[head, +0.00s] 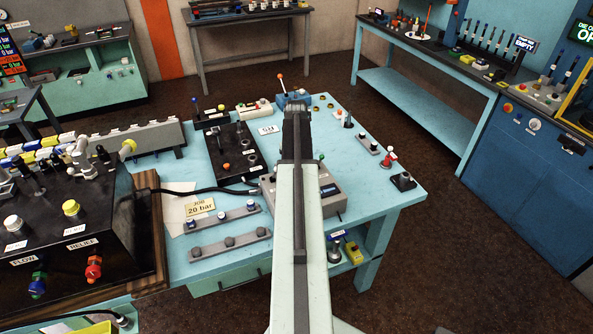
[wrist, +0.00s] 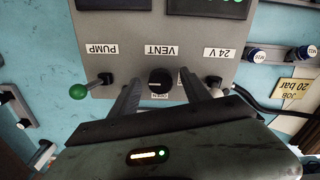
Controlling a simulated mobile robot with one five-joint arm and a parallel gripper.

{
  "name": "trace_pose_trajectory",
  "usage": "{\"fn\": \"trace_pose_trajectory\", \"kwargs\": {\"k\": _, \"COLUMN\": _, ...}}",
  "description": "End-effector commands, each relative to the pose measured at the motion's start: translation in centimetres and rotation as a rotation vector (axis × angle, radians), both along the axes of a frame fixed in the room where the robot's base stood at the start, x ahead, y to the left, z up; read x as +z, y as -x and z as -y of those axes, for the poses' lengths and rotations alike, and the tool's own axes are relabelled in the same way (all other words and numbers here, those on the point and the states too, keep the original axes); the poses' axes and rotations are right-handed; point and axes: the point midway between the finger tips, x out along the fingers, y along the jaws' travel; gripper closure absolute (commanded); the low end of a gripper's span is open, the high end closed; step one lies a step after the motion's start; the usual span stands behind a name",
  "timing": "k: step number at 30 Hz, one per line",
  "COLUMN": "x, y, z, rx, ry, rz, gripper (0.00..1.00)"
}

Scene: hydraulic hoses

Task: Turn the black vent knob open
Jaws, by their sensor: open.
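The black vent knob (wrist: 160,81) is round and sits on a grey panel (wrist: 140,28), by the upside-down label VENT. A small label lies at its lower edge, partly hard to read. My gripper (wrist: 161,84) is open, with one finger on each side of the knob in the wrist view. I cannot tell whether the fingers touch it. In the head view the grey control box (head: 328,190) stands on the light blue table, and my arm covers the knob and my gripper.
A green-tipped lever (wrist: 80,91) marked PUMP is left of the knob in the wrist view. A switch (wrist: 214,82) marked 24 V and a black cable (wrist: 258,105) are to the right. A JOB 20 bar card (head: 200,208) lies on the table.

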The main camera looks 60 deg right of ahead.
Motion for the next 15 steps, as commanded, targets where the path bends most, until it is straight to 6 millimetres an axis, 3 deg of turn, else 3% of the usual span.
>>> {"fn": "trace_pose_trajectory", "kwargs": {"k": 1, "x": 0.05, "y": 0.01, "z": 0.01, "rx": 0.0, "ry": 0.0, "rz": 0.0, "gripper": 0.5}}
{"fn": "trace_pose_trajectory", "kwargs": {"k": 6, "x": 0.05, "y": 0.03, "z": 0.01, "rx": 0.0, "ry": 0.0, "rz": 0.0, "gripper": 0.98}}
{"fn": "trace_pose_trajectory", "kwargs": {"k": 15, "x": 0.04, "y": 0.05, "z": 0.02, "rx": -0.026, "ry": 0.0, "rz": 0.0, "gripper": 1.0}}
